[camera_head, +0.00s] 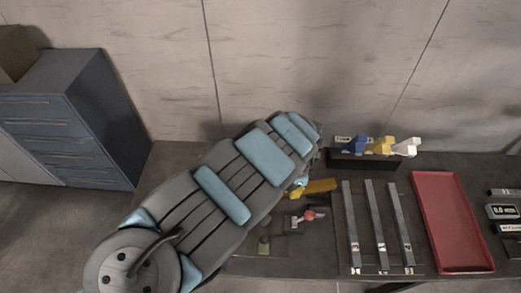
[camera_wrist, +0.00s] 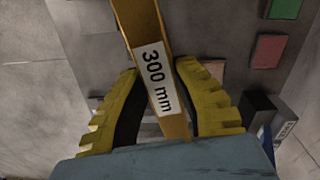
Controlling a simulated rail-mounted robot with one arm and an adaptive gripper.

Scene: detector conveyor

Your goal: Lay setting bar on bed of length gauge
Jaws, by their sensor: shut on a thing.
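The setting bar is a yellow-orange bar with a white "300 mm" label, seen in the wrist view (camera_wrist: 172,122). It runs up between the yellow, dark-padded fingers of my gripper (camera_wrist: 158,105), which is shut on it. In the head view a yellow bar end (camera_head: 321,186) shows beside my arm, which hides most of my gripper. A small device with a red knob (camera_head: 309,215) stands on the table just below it; I cannot tell whether this belongs to the length gauge. No bed is clearly visible, and the bar's far end is cut off in the wrist view.
Three grey bars (camera_head: 378,225) lie side by side on the table, left of a red tray (camera_head: 420,208). A dark holder (camera_head: 362,160) with blue, yellow and white pieces stands behind them. Labelled blocks (camera_head: 503,211) sit at the right edge. A blue-grey drawer cabinet (camera_head: 72,110) stands left.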

